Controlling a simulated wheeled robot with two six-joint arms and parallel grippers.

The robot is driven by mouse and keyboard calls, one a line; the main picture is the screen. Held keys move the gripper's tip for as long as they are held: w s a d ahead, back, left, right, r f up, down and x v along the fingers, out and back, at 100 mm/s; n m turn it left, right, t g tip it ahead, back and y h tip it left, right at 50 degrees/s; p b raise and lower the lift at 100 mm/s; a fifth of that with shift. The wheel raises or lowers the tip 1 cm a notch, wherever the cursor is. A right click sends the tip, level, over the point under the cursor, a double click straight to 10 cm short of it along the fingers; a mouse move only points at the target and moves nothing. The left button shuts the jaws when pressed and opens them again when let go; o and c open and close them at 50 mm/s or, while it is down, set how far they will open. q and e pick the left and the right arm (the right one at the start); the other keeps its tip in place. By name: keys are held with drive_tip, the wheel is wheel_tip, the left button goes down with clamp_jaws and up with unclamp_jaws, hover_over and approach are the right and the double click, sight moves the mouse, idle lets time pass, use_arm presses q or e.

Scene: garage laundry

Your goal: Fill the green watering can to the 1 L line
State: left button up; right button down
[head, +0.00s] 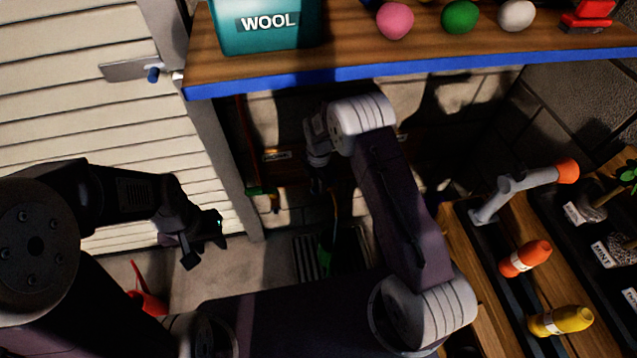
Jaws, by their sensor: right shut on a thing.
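A small green part (324,258), which appears to be the green watering can, shows low under the bench beside the floor grate. Most of it is hidden behind my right arm and in shadow. My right gripper (319,186) reaches down under the bench above this green part and is shut; its fingertips and the hold are hard to make out in the dark. My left gripper (206,247) is open and empty, in front of the white slatted door. The 1 L line and water level cannot be seen.
A wooden bench with a blue front edge (400,68) crosses above, holding a teal WOOL box (265,25) and coloured balls. A red object (147,298) stands at lower left. Racks with bottles (525,258) fill the right. A floor grate (305,258) lies below.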

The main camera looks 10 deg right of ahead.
drive_tip(key=c, duration=1.2)
unclamp_jaws()
drive_tip(key=shift+c, duration=0.2)
